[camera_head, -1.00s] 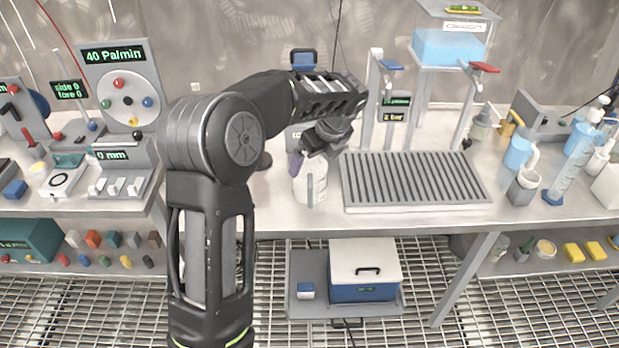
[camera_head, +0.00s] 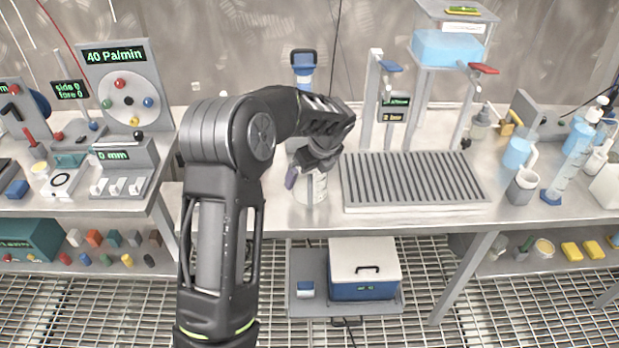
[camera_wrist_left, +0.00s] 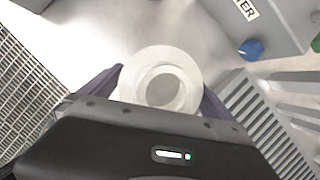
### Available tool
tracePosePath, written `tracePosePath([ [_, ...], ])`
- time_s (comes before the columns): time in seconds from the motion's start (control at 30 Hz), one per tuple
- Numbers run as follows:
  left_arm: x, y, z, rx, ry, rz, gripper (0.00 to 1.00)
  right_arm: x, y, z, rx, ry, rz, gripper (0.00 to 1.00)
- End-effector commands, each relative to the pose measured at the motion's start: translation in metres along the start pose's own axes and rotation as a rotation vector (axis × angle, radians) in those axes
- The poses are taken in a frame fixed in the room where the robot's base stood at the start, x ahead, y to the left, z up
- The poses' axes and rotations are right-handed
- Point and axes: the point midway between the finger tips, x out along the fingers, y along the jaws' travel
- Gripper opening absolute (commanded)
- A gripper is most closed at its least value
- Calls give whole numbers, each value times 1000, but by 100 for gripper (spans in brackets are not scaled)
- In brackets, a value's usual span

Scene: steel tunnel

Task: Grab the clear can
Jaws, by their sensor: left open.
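The clear can (camera_head: 312,190) is a pale, see-through round vessel standing on the steel bench, left of the grated tray. My left gripper (camera_head: 302,180) is right at it from above, partly covering its top in the head view. In the left wrist view the round rim and opening of the can (camera_wrist_left: 162,62) lie between the two purple fingers of my left gripper (camera_wrist_left: 163,88). The fingers are open, one on each side of the can. Whether either finger touches its wall cannot be told. My right gripper is out of view.
The grated tray (camera_head: 412,180) stands close to the right of the can. A panel with knobs and switches (camera_head: 124,158) is to the left. The bench front edge is close in front.

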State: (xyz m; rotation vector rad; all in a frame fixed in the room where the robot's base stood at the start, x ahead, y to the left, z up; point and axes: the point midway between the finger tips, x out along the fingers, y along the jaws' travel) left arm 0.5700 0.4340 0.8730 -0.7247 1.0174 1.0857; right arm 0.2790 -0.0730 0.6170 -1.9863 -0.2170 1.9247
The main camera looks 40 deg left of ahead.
Motion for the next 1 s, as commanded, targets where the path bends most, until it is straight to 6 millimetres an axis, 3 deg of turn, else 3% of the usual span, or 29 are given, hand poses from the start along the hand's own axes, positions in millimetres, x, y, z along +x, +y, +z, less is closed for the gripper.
tracePosePath([
  [0.5, -1, 0, 0, 0, 0, -1, 100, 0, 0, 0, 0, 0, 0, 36],
  [1.0, -1, 0, 0, 0, 0, -1, 59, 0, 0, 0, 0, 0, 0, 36],
])
